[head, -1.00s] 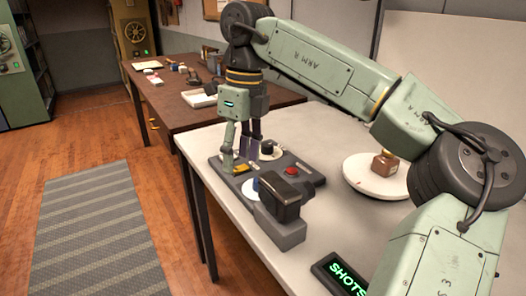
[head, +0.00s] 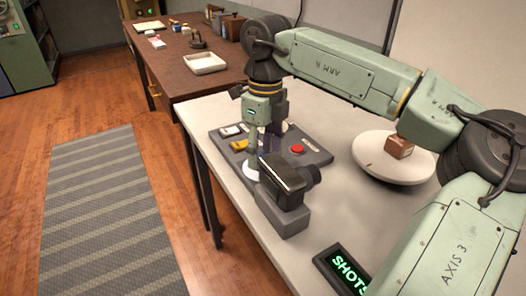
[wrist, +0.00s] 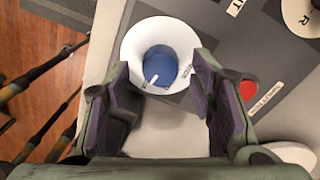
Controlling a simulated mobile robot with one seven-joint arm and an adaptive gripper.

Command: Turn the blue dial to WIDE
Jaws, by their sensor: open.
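The blue dial (wrist: 161,66) sits in a white round plate (wrist: 132,42) in the wrist view. A short white pointer mark on the dial points down and slightly left. Small dark lettering on the plate's lower and right rim is too partial to read. My gripper (wrist: 165,100) is open, with one dark-padded finger on each side of the picture and the dial between and just beyond them. Contact with the dial cannot be told. In the head view my gripper (head: 262,162) points down over the grey control panel (head: 318,157); the plate (head: 250,171) partly shows and the dial is hidden.
A red button (head: 298,149) and a yellow switch (head: 239,145) are on the panel. A dark boxy device (head: 290,174) stands at its near side. A white turntable (head: 375,165) bears a brown box (head: 398,146). A SHOTS display (head: 345,270) lies at the front.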

